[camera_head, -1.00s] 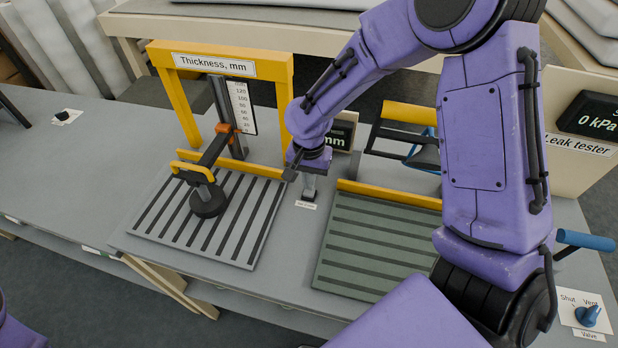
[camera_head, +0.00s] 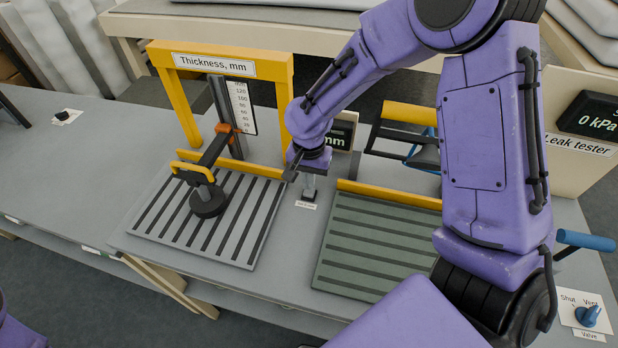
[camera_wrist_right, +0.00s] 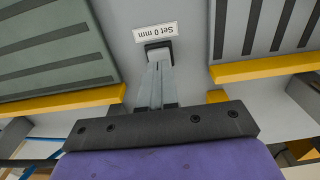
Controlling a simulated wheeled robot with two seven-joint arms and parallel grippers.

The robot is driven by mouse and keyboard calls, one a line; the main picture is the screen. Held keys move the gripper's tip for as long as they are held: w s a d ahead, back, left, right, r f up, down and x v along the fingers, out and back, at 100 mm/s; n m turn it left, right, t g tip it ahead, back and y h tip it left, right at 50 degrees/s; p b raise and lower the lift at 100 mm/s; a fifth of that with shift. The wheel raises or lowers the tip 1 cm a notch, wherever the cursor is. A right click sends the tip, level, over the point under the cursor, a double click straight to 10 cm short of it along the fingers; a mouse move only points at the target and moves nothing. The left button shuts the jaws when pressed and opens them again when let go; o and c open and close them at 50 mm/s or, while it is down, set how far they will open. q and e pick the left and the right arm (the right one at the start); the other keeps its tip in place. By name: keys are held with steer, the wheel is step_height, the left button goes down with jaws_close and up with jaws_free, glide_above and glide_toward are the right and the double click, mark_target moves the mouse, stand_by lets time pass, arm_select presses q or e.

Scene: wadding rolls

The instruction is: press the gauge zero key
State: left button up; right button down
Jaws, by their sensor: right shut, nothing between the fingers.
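The gauge zero key is a small key in a dark square base (camera_wrist_right: 150,46) beside a white label (camera_wrist_right: 156,37) reading "Set 0 mm". In the head view the label (camera_head: 306,205) lies on the bench between the two slatted plates. My right gripper (camera_wrist_right: 158,64) is shut and empty, pointing down with its fingertips at the key. They cover part of it, and I cannot tell whether it is pressed in. In the head view my right gripper (camera_head: 309,190) stands over the key. The gauge display (camera_head: 341,136) is mostly hidden behind my arm; only "mm" shows. My left gripper is out of view.
The yellow thickness gauge frame (camera_head: 165,98) and its grey slatted plate (camera_head: 160,210) stand left of the key. A green slatted plate (camera_head: 365,245) with a yellow rail lies right. The leak tester (camera_head: 580,148) and blue valve knob (camera_head: 588,315) are at far right.

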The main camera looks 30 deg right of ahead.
steer(key=shift+f, duration=0.15)
steer(key=shift+f, duration=0.95)
step_height(320, 180, up, 2)
steer(key=p, duration=0.3)
steer(key=shift+r, duration=0.2)
steer(key=shift+f, duration=0.1)
